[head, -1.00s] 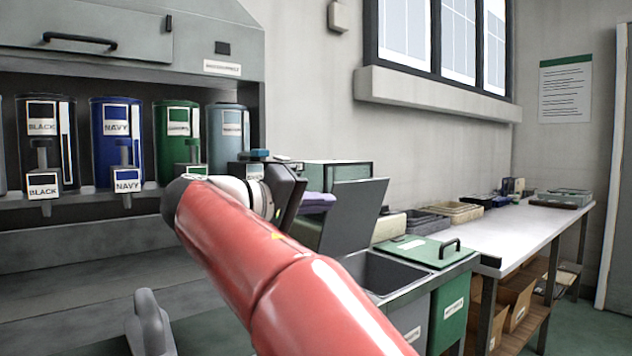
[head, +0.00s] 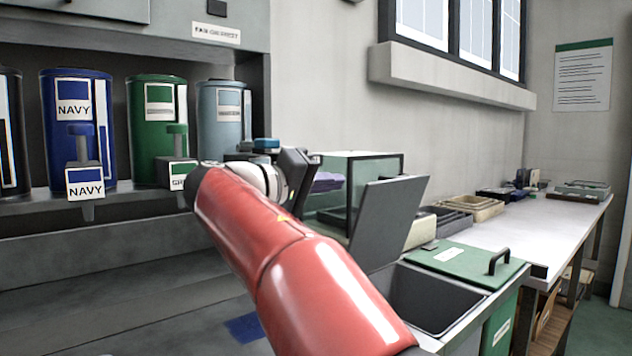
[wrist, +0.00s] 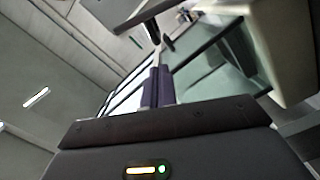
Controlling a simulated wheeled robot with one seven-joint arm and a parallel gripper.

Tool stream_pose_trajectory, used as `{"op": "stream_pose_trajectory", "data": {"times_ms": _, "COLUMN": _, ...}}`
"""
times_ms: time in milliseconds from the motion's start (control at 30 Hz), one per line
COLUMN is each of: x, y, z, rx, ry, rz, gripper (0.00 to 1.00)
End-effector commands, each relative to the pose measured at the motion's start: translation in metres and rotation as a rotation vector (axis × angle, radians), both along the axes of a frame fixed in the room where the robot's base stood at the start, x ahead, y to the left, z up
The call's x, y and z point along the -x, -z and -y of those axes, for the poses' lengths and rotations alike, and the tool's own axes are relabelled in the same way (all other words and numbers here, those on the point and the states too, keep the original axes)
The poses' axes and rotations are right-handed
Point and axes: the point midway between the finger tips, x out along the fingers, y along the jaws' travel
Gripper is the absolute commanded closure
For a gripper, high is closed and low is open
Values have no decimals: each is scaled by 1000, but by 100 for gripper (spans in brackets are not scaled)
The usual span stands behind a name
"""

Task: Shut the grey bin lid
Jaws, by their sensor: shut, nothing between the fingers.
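The grey bin lid (head: 390,222) stands raised and leaning in the head view, with its flat face showing. The open grey bin (head: 437,300) lies below and to its right, its dark inside visible. My red arm crosses in front of the lower left of the bin. My gripper is a dark hand (head: 294,176) at the arm's end, left of the lid and apart from it in the picture. In the wrist view, the two fingers (wrist: 158,78) are together with nothing between them. I cannot tell the lid for certain in the wrist view.
A green bin lid (head: 465,262) with a black handle lies flat right of the grey bin. A glass-sided case (head: 375,160) stands behind the raised lid. Navy (head: 78,125) and green (head: 157,125) canisters stand at left. A white-topped bench (head: 520,235) extends at right.

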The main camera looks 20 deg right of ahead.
Motion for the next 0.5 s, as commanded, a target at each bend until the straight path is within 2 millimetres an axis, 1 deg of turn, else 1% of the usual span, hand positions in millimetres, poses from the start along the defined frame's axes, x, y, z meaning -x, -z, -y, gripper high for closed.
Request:
{"op": "stream_pose_trajectory", "data": {"times_ms": 33, "x": -2, "y": -1, "z": 10, "rx": 0, "ry": 4, "rz": 0, "gripper": 100}}
{"op": "stream_pose_trajectory", "data": {"times_ms": 100, "x": -6, "y": 0, "z": 22, "rx": 1, "ry": 5, "rz": 0, "gripper": 100}}
{"op": "stream_pose_trajectory", "data": {"times_ms": 200, "x": -10, "y": 0, "z": 35, "rx": 1, "ry": 3, "rz": -1, "gripper": 100}}
{"op": "stream_pose_trajectory", "data": {"times_ms": 333, "x": -14, "y": 1, "z": 46, "rx": 0, "ry": 1, "rz": -1, "gripper": 100}}
{"op": "stream_pose_trajectory", "data": {"times_ms": 500, "x": -15, "y": 2, "z": 50, "rx": 0, "ry": 0, "rz": -1, "gripper": 100}}
